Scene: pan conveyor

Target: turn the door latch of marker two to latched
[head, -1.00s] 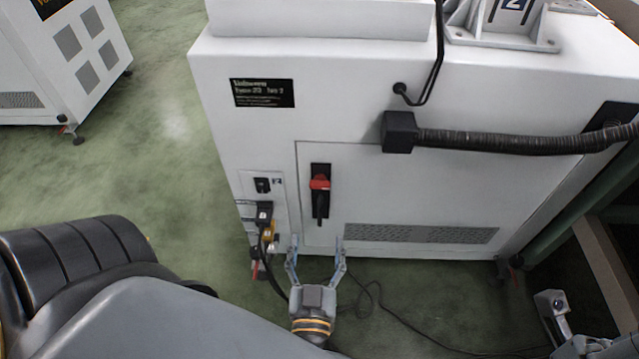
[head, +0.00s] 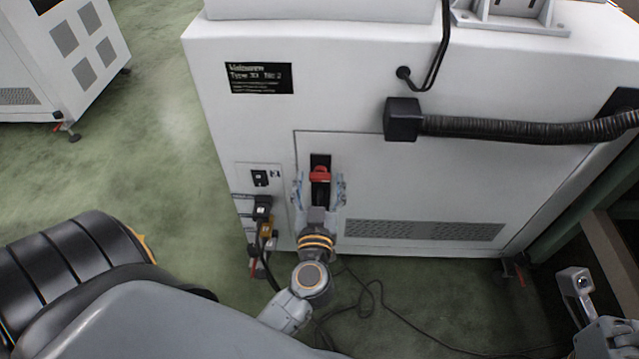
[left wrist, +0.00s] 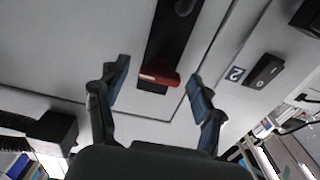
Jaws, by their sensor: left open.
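The door latch is a red handle (head: 320,174) on a black upright plate (head: 320,160) in the door of the white cabinet (head: 420,180). It also shows in the left wrist view as a red-tipped handle (left wrist: 158,76) on its black strip. My left gripper (head: 320,182) is open, its two fingers on either side of the latch plate. In the left wrist view the fingertips of my left gripper (left wrist: 160,85) are spread, with the red handle between and just beyond them, and touching cannot be told. The lower part of the latch is hidden by the gripper in the head view.
A black corrugated hose (head: 530,131) runs along the cabinet's upper right. Left of the door are a switch (head: 260,178) and plugged-in cables (head: 262,208). A vent (head: 424,230) lies low on the door. Cables lie on the green floor. Another white cabinet (head: 65,70) stands at the far left.

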